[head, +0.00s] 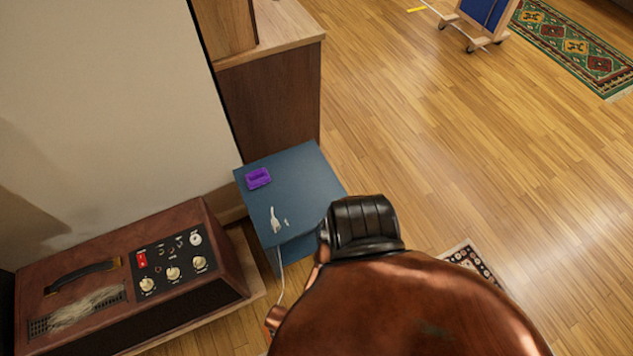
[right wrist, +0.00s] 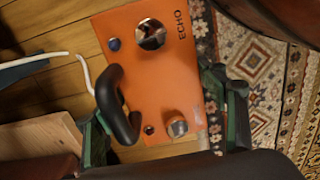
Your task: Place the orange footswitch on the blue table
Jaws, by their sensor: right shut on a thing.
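The orange footswitch (right wrist: 160,75) fills the middle of the right wrist view. It is a flat orange box marked ECHO with round metal knobs and a small blue button. My right gripper (right wrist: 166,122) has its dark green fingers on either side of the box and is shut on it. A curved black piece stands over the box's left edge. The blue table (head: 310,172) is in the middle of the head view, its near right part hidden behind a large brown and black shape. The footswitch does not clearly show in the head view. My left gripper is in neither view.
A purple tray (head: 259,178) and a small white object (head: 275,218) lie on the table. A brown amplifier (head: 130,275) stands at left, a wooden cabinet (head: 270,105) behind. A white cable (right wrist: 87,75) runs left of the footswitch. Patterned rug (right wrist: 270,85) is at right.

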